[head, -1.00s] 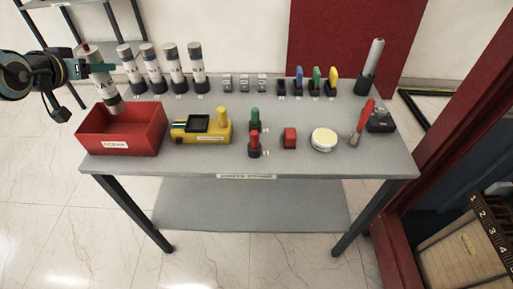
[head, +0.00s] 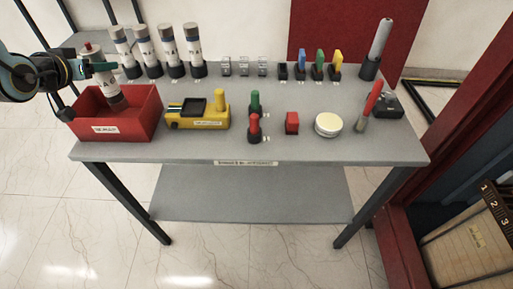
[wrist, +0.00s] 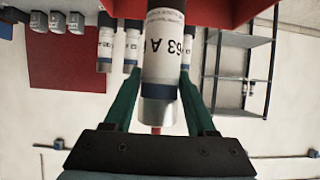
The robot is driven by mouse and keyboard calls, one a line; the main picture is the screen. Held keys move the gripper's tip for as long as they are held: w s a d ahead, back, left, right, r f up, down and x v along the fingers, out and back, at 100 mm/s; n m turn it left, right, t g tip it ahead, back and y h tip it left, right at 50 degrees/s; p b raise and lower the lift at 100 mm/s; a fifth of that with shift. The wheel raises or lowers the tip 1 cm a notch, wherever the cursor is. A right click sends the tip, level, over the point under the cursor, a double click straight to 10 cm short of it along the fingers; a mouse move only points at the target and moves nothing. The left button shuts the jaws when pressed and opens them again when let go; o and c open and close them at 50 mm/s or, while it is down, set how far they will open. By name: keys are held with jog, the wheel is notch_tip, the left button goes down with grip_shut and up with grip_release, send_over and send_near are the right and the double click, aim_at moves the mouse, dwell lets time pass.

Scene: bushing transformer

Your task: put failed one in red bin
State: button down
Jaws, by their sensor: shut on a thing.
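My gripper (head: 104,67) is shut on a white labelled cylinder (head: 109,88) with dark bands and a red tip on top. In the wrist view the cylinder (wrist: 163,60) sits between the two green fingers, its label reading upside down. The red bin (head: 137,128) stands at the left end of the table, with a white label on its front. The held cylinder is tilted slightly, and its lower end is over or inside the bin's opening; I cannot tell how deep. The bin's red wall also shows at the top of the wrist view (wrist: 222,12).
Several similar cylinders (head: 170,52) stand in a row behind the bin. A yellow device (head: 197,115) sits right of it. Red and green knobs, a red block (head: 292,122) and a round white tin (head: 328,124) stand farther right on the grey table (head: 270,150).

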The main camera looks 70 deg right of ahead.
jog(key=shift+r, duration=0.1)
jog(key=shift+c, duration=0.6)
grip_release()
jog(key=b+v, duration=0.1)
jog(key=v, duration=0.9)
jog(key=shift+a+b, duration=0.35)
jog(key=shift+r, duration=0.15)
